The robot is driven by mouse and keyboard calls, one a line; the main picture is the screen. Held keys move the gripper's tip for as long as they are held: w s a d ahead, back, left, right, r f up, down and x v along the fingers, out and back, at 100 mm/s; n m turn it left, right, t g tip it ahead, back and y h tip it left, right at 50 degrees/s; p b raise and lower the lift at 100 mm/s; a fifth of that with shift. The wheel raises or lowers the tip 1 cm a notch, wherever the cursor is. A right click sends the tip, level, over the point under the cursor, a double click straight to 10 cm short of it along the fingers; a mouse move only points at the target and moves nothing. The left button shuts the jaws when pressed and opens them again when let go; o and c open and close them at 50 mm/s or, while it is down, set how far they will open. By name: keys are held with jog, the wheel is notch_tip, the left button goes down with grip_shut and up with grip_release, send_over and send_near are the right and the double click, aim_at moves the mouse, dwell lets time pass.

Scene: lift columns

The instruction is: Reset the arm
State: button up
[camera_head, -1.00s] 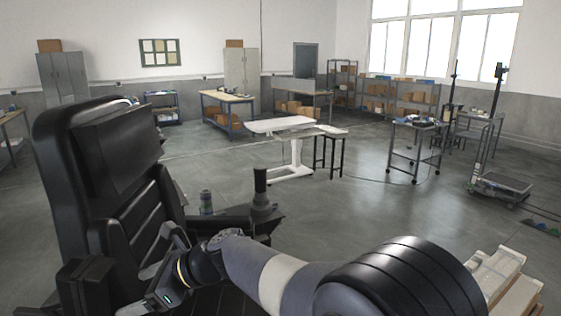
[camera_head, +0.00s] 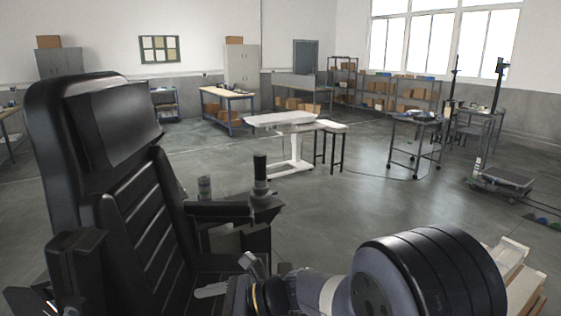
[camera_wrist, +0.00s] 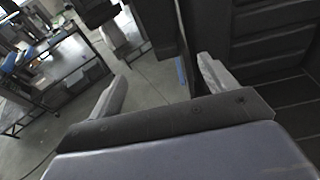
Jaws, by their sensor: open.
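My arm (camera_head: 400,282) shows at the bottom of the head view, with its thick black joint at the right. My gripper (camera_head: 230,277) is near the bottom centre, in front of the black seat (camera_head: 128,205). In the wrist view my gripper (camera_wrist: 163,82) has its two grey fingers spread wide apart. Nothing is held between them. Beyond the fingers lie the grey floor and the dark ribbed seat (camera_wrist: 268,52). Part of my arm is cut off by the lower picture edge.
The seat's armrest carries a black upright stick (camera_head: 260,175). A white table (camera_head: 294,150) stands mid-room, with a wheeled cart (camera_head: 415,148) farther right. Pale wooden pieces (camera_head: 520,270) lie close at the lower right. Open floor lies between.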

jog(key=d+f+b, duration=0.3)
jog(key=f+b, duration=0.4)
jog(key=f, duration=0.2)
jog(key=shift+f, duration=0.3)
jog(key=shift+d, duration=0.15)
